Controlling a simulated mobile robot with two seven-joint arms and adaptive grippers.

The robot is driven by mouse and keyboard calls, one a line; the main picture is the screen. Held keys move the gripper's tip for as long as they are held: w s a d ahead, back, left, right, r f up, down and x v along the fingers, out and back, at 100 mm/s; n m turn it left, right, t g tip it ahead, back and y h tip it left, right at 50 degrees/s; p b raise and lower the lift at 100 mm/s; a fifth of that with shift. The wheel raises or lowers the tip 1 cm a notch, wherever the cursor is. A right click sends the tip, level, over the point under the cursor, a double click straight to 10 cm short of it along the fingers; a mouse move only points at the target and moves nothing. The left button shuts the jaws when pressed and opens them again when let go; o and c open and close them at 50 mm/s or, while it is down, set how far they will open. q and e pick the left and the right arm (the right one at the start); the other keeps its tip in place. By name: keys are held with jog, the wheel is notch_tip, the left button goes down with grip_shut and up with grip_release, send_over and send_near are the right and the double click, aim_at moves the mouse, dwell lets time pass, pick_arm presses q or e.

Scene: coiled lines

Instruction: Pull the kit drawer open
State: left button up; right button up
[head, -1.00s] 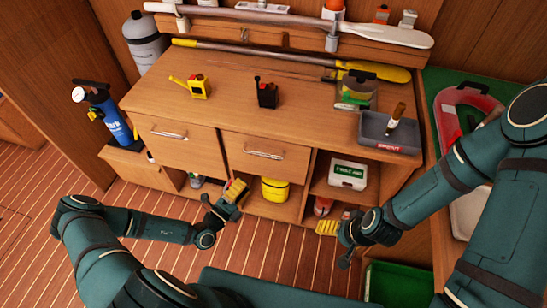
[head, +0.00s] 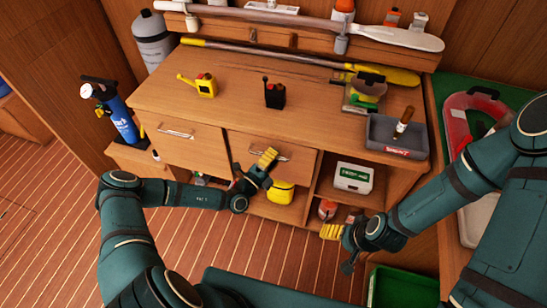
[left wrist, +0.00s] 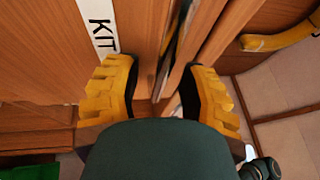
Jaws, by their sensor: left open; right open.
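In the left wrist view, a white label reading KIT (left wrist: 102,25) is on a wooden front beside the fingers. In the head view, two wooden drawers sit under the worktop: a left drawer (head: 185,150) and a right drawer (head: 240,147), each with a metal bar handle. My left gripper (head: 262,165) is at the right drawer's front, just below its handle (head: 280,153), partly covering that front. Its yellow fingers (left wrist: 163,95) are open around a narrow gap with a thin grey strip; contact cannot be told. My right gripper (head: 335,232) is open and empty before the lower shelf.
A yellow tub (head: 280,192) stands below the right drawer. A white first-aid box (head: 353,177) is on the shelf to the right. A grey tray (head: 372,135) and small cans stand on the worktop. A green crate (head: 395,287) is at bottom right. Plank floor in front is clear.

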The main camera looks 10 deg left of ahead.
pick_arm(q)
grip_shut()
dwell(0.3)
jog(key=s+p, duration=0.5)
jog(key=s, duration=2.5)
jog(key=shift+s+a, duration=0.35)
jog(key=shift+a, duration=0.1)
